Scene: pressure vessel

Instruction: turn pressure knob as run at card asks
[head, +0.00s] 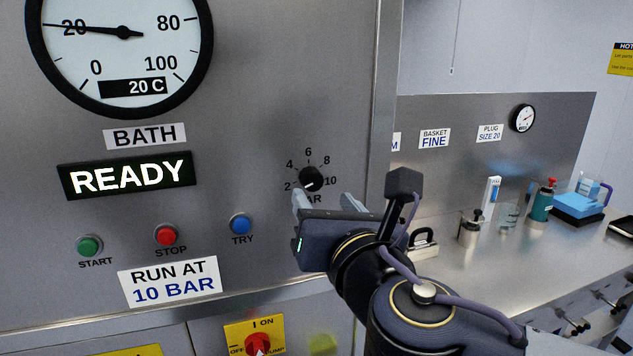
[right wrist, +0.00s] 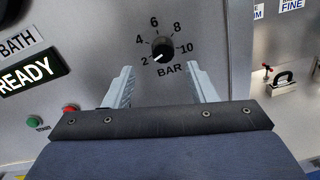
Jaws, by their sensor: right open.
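The pressure knob (head: 311,178) is a small black dial on the grey panel, with a scale from 2 to 10 BAR. In the right wrist view the knob (right wrist: 162,50) has its white pointer mark at the lower left, toward 2. The card (head: 172,282) reads RUN AT 10 BAR. My right gripper (head: 325,199) is open and empty, just below the knob in the head view. In the right wrist view its two fingers (right wrist: 160,80) stand on either side below the knob, apart from it. My left gripper is not in view.
Green START (head: 90,246), red STOP (head: 166,235) and blue TRY (head: 241,223) buttons sit left of the gripper. A display (head: 128,176) reads READY. A red pump switch (head: 257,345) is below. A bench (head: 470,262) with bottles is at the right.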

